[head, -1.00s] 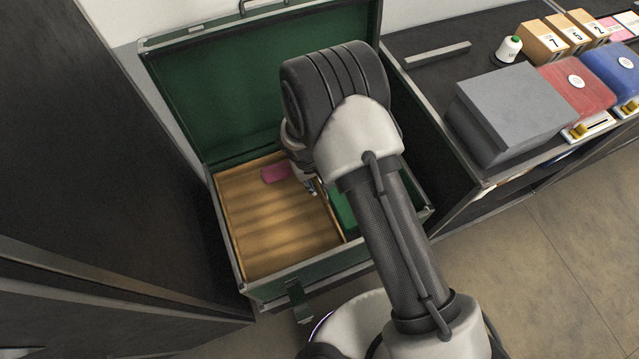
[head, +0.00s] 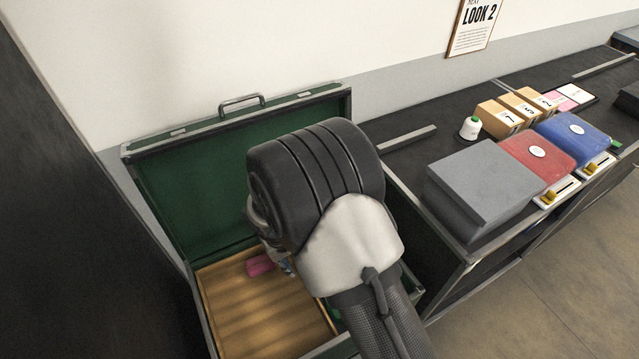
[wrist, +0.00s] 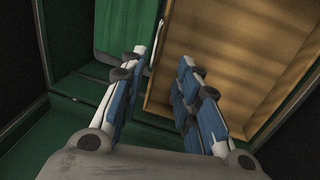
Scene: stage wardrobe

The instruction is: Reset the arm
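My arm reaches into an open green trunk (head: 190,200), and its dark, rounded joint hides much of the inside in the head view. My gripper (wrist: 163,70) shows in the wrist view with its two blue-padded fingers apart and nothing between them. It is over the trunk, near the edge of a wooden tray (wrist: 235,50). In the head view the gripper is mostly hidden behind my arm. The wooden tray also shows there (head: 265,320), with a pink object (head: 260,266) on it close to the gripper.
A dark counter (head: 400,158) to the right holds a grey box (head: 485,185), a red box (head: 538,160), a blue box (head: 573,138), a thread spool (head: 470,128) and numbered cartons (head: 500,118). A dark panel (head: 70,220) stands close on the left. Open floor (head: 560,290) lies lower right.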

